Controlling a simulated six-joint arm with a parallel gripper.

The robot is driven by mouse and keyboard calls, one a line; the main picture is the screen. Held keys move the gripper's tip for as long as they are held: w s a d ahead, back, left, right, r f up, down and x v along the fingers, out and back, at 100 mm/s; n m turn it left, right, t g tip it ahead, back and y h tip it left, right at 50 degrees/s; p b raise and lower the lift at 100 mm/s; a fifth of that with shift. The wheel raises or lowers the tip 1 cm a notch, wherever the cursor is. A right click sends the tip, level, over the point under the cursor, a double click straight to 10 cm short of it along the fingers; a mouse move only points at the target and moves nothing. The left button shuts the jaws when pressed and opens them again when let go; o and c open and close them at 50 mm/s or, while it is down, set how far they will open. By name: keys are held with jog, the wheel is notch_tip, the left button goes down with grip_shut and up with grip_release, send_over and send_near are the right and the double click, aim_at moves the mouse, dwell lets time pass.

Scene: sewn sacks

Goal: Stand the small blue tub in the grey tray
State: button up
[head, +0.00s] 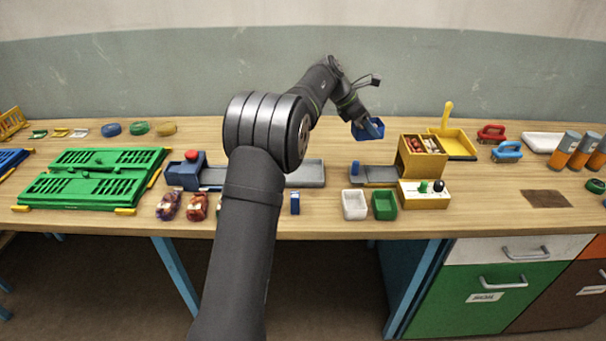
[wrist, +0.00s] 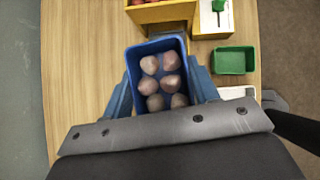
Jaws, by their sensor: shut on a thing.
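The small blue tub (head: 374,131) is held up above the back of the table, right of centre in the head view. My gripper (head: 366,122) is shut on it. In the wrist view the tub (wrist: 157,46) sits between the blue fingers of my gripper (wrist: 162,85), and several round pinkish-brown things lie in it. It looks a little tilted in the head view. A long grey tray (head: 306,173) lies on the table left of and nearer than the tub, partly hidden behind my arm.
A blue box with a red knob (head: 186,172) stands at the grey surface's left. A yellow bin (head: 407,165), a white tub (head: 354,205) and a green tub (head: 384,204) stand right of the tray. The table behind the tray looks clear.

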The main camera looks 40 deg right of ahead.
jog(key=w+a+f+n+t, duration=0.25)
jog(key=a+f, duration=0.25)
jog(key=a, duration=0.6)
send_over(309, 173)
jog(key=w+a, duration=0.1)
jog(key=a, duration=0.2)
jog(key=shift+g+h, duration=0.3)
jog(key=shift+g, duration=0.05)
jog(key=f, duration=0.7)
jog(key=shift+w+d, duration=0.15)
jog(key=shift+d, duration=0.1)
jog(key=shift+f, duration=1.95)
jog(key=shift+f, duration=0.1)
jog(key=o, duration=0.8)
jog(key=shift+f, duration=0.1)
jog(key=shift+o, duration=0.3)
